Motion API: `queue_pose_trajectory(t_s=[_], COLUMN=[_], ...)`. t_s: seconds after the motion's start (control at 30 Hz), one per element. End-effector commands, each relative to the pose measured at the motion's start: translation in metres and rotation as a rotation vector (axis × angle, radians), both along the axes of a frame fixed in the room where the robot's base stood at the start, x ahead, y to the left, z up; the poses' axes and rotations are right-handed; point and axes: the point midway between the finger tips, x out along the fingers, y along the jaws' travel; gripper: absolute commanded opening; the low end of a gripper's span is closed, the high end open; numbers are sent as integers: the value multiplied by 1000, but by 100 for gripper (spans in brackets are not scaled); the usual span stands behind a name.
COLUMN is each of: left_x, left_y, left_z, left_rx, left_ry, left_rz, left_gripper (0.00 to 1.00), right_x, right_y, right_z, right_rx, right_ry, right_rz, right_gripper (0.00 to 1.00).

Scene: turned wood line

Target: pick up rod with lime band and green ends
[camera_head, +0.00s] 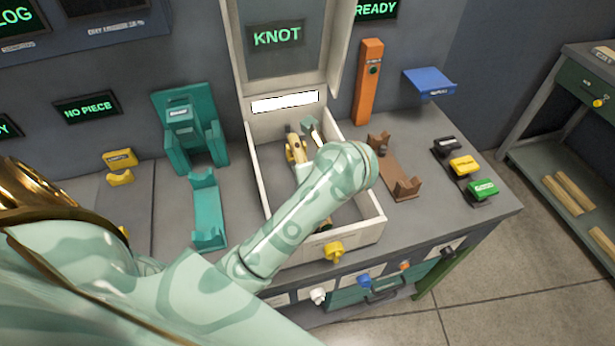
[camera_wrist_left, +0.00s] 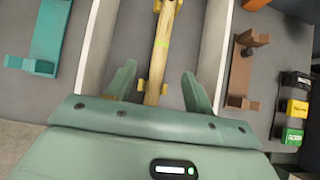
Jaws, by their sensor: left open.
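A pale wooden rod (camera_wrist_left: 160,58) runs lengthwise inside the white-walled bin in the left wrist view. A faint lime band shows on it; its ends are out of frame or hidden, so I cannot tell their colour. My left gripper (camera_wrist_left: 158,72) is open, with one finger on each side of the rod and gaps between. I cannot tell how far above it the fingers are. In the head view my left arm reaches over the open bin (camera_head: 258,182) and hides much of the inside. My right gripper is not in view.
Yellow supports (camera_wrist_left: 152,87) sit by the rod in the bin. The bin's raised lid (camera_head: 287,75) reads KNOT. A teal cradle (camera_head: 207,212) stands left of the bin, a brown cradle (camera_head: 396,178) right. Black, yellow and green blocks (camera_head: 482,188) lie farther right.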

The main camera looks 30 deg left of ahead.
Motion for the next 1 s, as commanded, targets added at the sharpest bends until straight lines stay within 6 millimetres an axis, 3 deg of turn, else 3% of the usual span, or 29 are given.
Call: queue_pose_trajectory(t_s=[0.03, 0.2, 0.43, 0.7, 1.0], left_x=[5, 20, 29, 46, 49], left_y=[8, 25, 33, 48, 51], left_z=[-17, -44, -57, -93, -95], left_rx=[7, 7, 4, 5, 3], left_ry=[2, 2, 0, 3, -1], left_rz=[1, 1, 1, 2, 1], left_gripper=[53, 53, 53, 53, 53], right_x=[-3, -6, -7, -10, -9], right_y=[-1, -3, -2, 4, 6], right_z=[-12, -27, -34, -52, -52], right_rx=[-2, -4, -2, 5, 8], right_ry=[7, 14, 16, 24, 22], right_rz=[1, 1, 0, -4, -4], right_gripper=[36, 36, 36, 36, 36])
